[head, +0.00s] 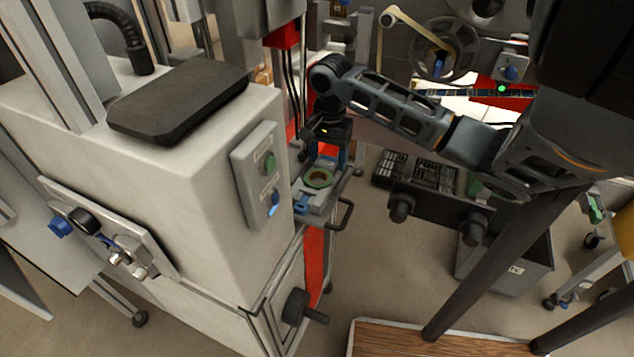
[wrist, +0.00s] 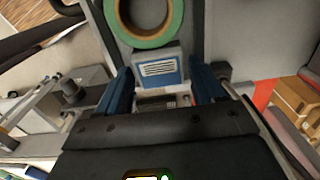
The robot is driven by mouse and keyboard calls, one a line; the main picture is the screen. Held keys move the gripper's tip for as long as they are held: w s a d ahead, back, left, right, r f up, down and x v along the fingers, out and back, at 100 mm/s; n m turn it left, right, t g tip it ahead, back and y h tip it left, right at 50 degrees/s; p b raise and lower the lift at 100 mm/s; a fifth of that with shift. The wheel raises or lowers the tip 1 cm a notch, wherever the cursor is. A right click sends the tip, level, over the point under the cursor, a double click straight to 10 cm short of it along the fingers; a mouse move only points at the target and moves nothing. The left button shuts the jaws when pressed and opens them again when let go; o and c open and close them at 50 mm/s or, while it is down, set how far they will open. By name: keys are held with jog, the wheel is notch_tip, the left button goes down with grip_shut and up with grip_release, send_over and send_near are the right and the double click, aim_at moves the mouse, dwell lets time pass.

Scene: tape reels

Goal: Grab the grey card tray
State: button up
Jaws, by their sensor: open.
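A grey tray (head: 316,204) sits low beside the white machine in the head view, with a green-rimmed reel (head: 318,178) on it. The wrist view shows the green reel (wrist: 145,38) on a grey surface, near a small grey piece with a blue and white label card (wrist: 158,70). I take this piece to be the grey card tray, though its lower part is hidden. My gripper (head: 327,152) is above the tray, pointing down. In the wrist view my gripper (wrist: 161,82) has its blue fingers apart, one on each side of the labelled piece. I cannot tell whether they touch it.
The white machine (head: 170,190) with a button panel (head: 256,172) stands close on the left. A black handle (head: 346,214) sticks out right of the tray. A grey bin (head: 505,265) stands at right. A cardboard box (wrist: 292,100) shows in the wrist view.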

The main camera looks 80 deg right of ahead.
jog(key=shift+c, duration=0.4)
jog(key=c, duration=0.9)
jog(key=shift+o, duration=0.2)
jog(key=shift+r, duration=0.15)
